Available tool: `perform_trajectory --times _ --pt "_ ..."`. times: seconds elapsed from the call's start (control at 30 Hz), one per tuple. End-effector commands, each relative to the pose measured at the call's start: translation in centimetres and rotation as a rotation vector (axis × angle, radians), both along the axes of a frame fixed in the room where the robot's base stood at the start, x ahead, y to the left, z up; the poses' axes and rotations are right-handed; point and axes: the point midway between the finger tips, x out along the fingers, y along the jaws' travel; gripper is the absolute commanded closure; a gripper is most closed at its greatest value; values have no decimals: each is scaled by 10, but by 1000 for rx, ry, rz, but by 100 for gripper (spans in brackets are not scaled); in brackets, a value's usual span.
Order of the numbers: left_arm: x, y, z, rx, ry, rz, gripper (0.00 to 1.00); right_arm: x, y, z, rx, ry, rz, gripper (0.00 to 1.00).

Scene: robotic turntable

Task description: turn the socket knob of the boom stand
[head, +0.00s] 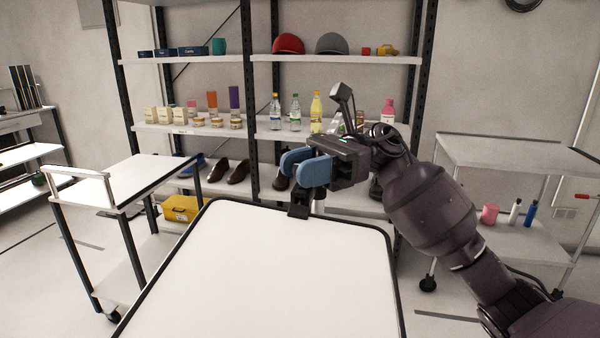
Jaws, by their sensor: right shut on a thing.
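The boom stand stands at the far edge of the white table in front of me. Its black clamp (299,210) sits on the edge, and a short piece of pale post (320,204) shows beside it. My right gripper (304,166) reaches in from the right with its blue fingers just above the clamp. It is shut on the stand's socket knob, which the fingers hide. The upper stand is mostly hidden behind my gripper and wrist. A dark tilted piece (343,97) rises above the wrist; I cannot tell whether it belongs to the stand. My left gripper is not in view.
The white tabletop (270,275) is bare. Behind it stands a shelf rack (190,129) with bottles, boxes, caps and shoes. A white cart (130,180) is at the left, and a grey cart (510,155) is at the right. A yellow box (180,209) sits low behind the left cart.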

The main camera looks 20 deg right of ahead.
Motion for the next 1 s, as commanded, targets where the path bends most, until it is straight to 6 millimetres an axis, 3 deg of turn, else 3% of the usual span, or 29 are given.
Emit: perform_trajectory --times 0.47,0.5,0.67,1.0 --pt "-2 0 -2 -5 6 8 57 0 0 -1 -2 1 17 90" --pt "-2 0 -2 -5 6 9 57 0 0 -1 -2 1 17 65" --pt "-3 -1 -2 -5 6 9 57 0 0 -1 -2 1 16 41" --pt "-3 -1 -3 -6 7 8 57 1 -3 0 -1 1 15 41"
